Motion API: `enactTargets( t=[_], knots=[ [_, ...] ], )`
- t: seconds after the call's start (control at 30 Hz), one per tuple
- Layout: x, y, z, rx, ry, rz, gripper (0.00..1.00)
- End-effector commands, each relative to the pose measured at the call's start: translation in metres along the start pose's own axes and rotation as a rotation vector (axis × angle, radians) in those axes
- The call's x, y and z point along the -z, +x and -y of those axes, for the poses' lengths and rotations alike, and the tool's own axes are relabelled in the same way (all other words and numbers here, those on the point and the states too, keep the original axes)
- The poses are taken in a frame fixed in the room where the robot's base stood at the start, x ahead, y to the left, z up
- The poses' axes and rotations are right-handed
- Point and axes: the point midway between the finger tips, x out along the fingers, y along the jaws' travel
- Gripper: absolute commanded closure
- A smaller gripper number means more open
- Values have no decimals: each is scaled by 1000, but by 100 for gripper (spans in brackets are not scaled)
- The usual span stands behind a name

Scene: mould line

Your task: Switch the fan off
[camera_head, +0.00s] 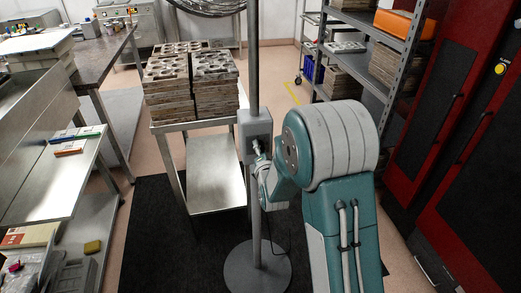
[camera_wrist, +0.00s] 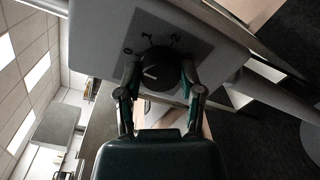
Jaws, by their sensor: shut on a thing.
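The standing fan shows its wire cage (camera_head: 208,5) at the top of the head view, on a grey pole (camera_head: 253,60) above a round base (camera_head: 257,270). A grey control box (camera_head: 256,128) sits on the pole. In the wrist view, the box carries a dark round knob (camera_wrist: 165,65) on a grey dial plate with a 0 at left and a 1 and 2 above. A white mark on the knob faces left, towards the 0 side; exact alignment is unclear. My gripper (camera_wrist: 161,76) is shut on the knob, one finger on each side; it also shows at the box in the head view (camera_head: 259,152).
A metal cart (camera_head: 215,180) with stacked mould trays (camera_head: 190,80) stands left of the pole. Benches and shelves (camera_head: 45,180) line the left. A storage rack (camera_head: 385,60) and red cabinets (camera_head: 460,150) stand at right. A dark mat (camera_head: 165,245) lies under the fan.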

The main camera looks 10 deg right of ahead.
Motion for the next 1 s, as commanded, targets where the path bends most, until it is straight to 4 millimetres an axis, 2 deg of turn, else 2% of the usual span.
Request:
enactTargets(
  t=[0.23,0.73,0.77,0.8,0.83,1.0],
  knots=[
    [5,-1,3,6,-73,-10,98],
    [5,-1,4,10,-89,-11,98],
    [5,-2,4,10,-88,-11,37],
    [5,-2,4,10,-88,-10,19],
    [5,-2,4,9,-88,-9,16],
    [3,-1,3,6,-87,-4,16]
  ],
)
